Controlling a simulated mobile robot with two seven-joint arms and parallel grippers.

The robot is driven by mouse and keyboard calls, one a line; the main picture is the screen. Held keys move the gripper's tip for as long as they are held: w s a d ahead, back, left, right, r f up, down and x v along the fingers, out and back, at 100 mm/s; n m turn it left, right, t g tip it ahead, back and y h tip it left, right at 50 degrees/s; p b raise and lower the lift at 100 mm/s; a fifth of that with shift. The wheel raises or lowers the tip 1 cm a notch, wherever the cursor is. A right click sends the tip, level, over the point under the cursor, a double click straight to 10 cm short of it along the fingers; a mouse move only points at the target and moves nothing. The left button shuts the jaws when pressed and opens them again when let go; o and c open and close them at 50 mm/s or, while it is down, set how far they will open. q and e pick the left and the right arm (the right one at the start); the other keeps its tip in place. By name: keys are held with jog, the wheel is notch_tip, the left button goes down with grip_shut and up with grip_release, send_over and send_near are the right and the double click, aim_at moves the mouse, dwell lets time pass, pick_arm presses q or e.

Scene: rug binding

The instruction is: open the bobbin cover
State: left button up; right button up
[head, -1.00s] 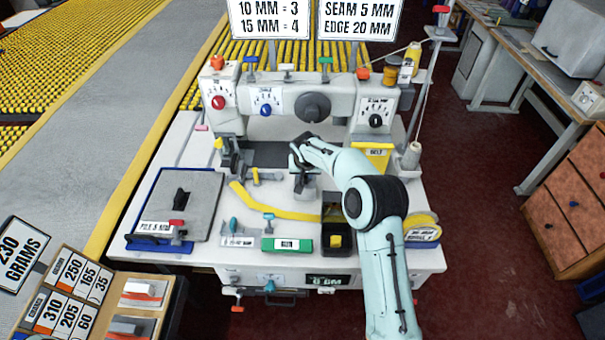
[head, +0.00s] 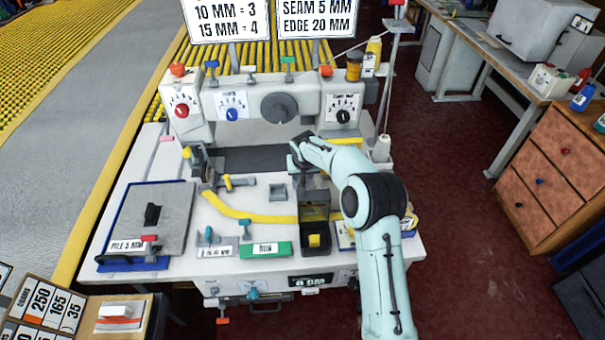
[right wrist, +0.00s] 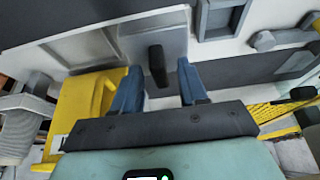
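In the right wrist view, a light grey panel with a dark upright handle (right wrist: 157,65) lies ahead of my right gripper (right wrist: 160,78); I take the panel (right wrist: 95,48) to be the bobbin cover, though no label shows. The gripper's two blue fingers are apart, one on each side of the handle in the picture. I cannot tell whether they touch it. In the head view, my right gripper (head: 301,150) is over the right part of the sewing machine bed, and the arm hides the cover there. My left gripper is in neither view.
On the machine table are a black box with a yellow piece (head: 313,222), a green block (head: 265,250), a yellow strip (head: 235,211) and a grey plate (head: 150,215). The machine head (head: 262,105) stands behind.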

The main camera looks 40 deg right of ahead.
jog(key=v, duration=1.3)
jog(key=shift+b, duration=0.4)
jog(key=shift+s+r, duration=0.1)
